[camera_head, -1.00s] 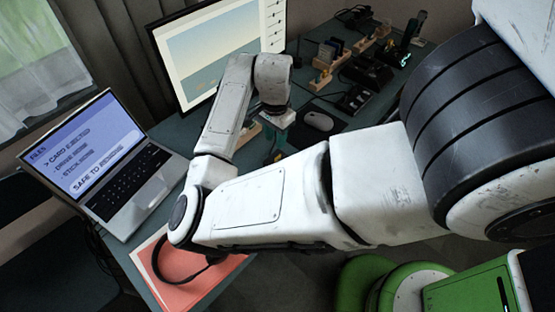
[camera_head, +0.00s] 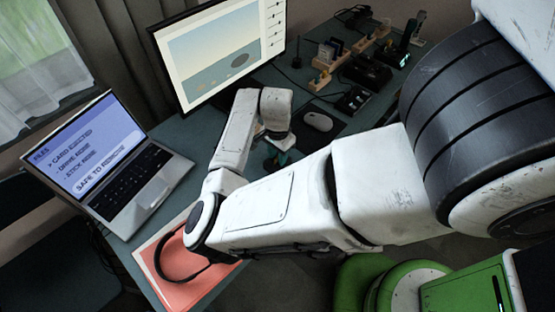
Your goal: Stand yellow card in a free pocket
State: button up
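My gripper (camera_head: 277,158) is at the end of my white arm, low over the table between the laptop and the mouse. A few small yellowish spots show there, but I cannot make out a separate yellow card. Which pockets are free is too small to tell.
An open laptop (camera_head: 125,181) stands at left, with a large monitor (camera_head: 222,50) behind. A mouse (camera_head: 317,122) lies on a dark mat. Black devices (camera_head: 366,72) stand at the back right. Headphones (camera_head: 178,275) lie on a red folder (camera_head: 205,283) at the front.

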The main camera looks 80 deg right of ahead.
grip_shut()
jog(key=shift+r, duration=0.1)
dwell(0.4)
